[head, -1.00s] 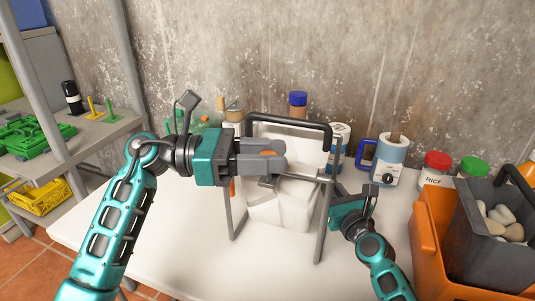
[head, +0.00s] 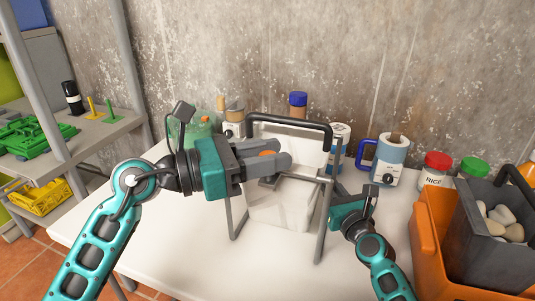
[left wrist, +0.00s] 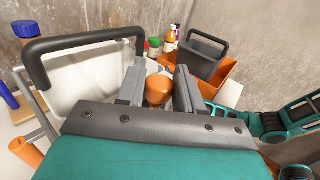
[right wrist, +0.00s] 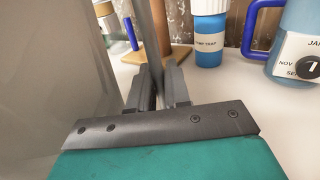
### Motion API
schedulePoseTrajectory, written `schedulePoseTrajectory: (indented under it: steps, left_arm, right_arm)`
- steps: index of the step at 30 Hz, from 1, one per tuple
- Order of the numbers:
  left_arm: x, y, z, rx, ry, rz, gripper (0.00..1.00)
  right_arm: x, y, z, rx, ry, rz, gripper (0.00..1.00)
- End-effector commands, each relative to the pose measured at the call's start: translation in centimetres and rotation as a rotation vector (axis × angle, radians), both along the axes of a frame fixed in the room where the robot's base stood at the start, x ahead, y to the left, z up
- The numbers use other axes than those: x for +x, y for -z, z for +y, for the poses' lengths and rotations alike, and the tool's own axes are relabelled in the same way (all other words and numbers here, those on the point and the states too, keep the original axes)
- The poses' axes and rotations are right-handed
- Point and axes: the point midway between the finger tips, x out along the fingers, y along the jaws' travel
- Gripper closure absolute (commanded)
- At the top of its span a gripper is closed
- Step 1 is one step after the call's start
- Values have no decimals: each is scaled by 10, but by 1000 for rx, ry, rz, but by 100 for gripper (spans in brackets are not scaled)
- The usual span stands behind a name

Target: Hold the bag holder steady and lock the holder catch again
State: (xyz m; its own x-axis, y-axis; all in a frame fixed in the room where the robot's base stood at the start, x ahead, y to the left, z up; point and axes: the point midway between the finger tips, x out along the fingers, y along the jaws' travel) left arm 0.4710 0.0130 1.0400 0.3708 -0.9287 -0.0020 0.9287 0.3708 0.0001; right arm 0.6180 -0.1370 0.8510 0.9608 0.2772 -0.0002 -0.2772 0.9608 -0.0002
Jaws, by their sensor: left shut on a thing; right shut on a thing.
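The bag holder (head: 322,235) is a grey metal frame with a black handle bar, standing on the white table. A white bag (head: 285,210) hangs in it. My left gripper (head: 278,157) is shut on an orange knob (head: 266,153), seemingly the holder catch, at the front of the holder's top. The knob (left wrist: 158,90) shows between its fingers in the left wrist view. The fingers hide much of the catch, so I cannot tell whether it is locked. My right gripper (right wrist: 160,88) is shut on the holder's grey right-hand post (right wrist: 157,45), low beside the bag.
An orange crate (head: 432,235) with a grey bin (head: 490,250) of pale stones stands at the right. A blue-handled jar (head: 390,160) and lidded jars line the wall behind. A shelf (head: 100,140) stands at the left. The table's front left is clear.

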Motion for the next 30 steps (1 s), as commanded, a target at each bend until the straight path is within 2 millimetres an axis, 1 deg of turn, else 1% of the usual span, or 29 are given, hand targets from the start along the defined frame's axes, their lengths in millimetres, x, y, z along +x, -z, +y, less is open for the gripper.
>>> schedulePoseTrajectory:
  steps: [1, 6, 15, 21, 30]
  left_arm:
    - [-2, 3, -1, 6, -33, 0, 95]
    - [-2, 3, -2, 3, -151, 2, 95]
    - [-3, 2, -3, -2, -315, 3, 95]
    - [-2, 2, -3, 0, -384, 3, 95]
    - [-1, 2, -1, 0, -427, 3, 95]
  right_arm:
    - [0, 0, 0, 0, 0, 0, 100]
    - [0, 0, 0, -1, 0, 0, 100]
    - [0, 0, 0, 0, -1, 0, 100]
    - [0, 0, 0, 0, -1, 0, 100]
    - [0, 0, 1, 0, -1, -1, 100]
